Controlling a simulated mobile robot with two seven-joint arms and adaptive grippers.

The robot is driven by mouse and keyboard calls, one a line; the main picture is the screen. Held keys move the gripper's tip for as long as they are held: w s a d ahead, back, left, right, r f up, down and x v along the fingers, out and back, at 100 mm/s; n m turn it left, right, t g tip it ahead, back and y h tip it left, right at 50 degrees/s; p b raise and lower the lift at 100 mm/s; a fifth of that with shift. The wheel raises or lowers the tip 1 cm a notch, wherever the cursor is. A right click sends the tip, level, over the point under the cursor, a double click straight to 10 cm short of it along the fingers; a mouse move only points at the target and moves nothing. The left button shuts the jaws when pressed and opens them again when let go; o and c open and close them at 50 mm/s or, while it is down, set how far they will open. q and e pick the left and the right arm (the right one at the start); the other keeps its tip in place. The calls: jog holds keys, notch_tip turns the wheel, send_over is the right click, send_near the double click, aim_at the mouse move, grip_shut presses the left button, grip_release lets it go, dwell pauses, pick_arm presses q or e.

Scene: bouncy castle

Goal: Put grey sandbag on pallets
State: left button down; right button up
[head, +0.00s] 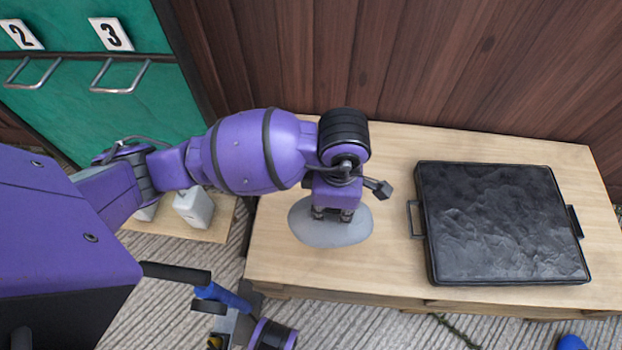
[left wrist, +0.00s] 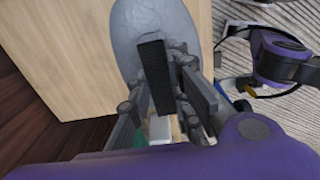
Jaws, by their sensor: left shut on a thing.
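The grey sandbag (head: 330,232) is a smooth rounded bag over the left part of the wood-topped pallets (head: 390,270). My left gripper (head: 332,214) points down onto it from above and is shut on it. In the left wrist view the sandbag (left wrist: 130,18) shows beyond the dark fingers (left wrist: 175,75), with the pale wood top (left wrist: 60,60) behind it. The gripper hides part of the bag, and I cannot tell whether its underside touches the wood.
A black square tray (head: 500,225) with side handles lies on the right of the pallets. A brown plank wall (head: 430,70) stands behind. A pale block (head: 193,208) sits on a low board at left.

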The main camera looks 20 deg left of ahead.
pick_arm(q)
jog(key=w+a+f, duration=0.1)
jog(key=w+a, duration=0.1)
jog(key=a, duration=0.1)
jog(key=shift+w+f, duration=0.25)
jog(key=shift+f, duration=0.1)
jog(key=w+a+f+b, duration=0.2)
jog(key=w+a+f, duration=0.1)
jog(key=f, duration=0.6)
jog(key=shift+w+a, duration=0.15)
jog(key=shift+a, duration=0.1)
pick_arm(e)
notch_tip(320, 180, down, 2)
jog(key=shift+f, duration=0.1)
pick_arm(q)
jog(key=shift+f+b, duration=0.1)
jog(key=shift+b, duration=0.2)
pick_arm(e)
jog(key=shift+f, duration=0.1)
pick_arm(q)
jog(key=c, duration=1.6)
grip_release()
pick_arm(e)
jog(key=shift+s+d, duration=0.15)
jog(key=shift+s, duration=0.15)
jog(key=shift+s, duration=0.1)
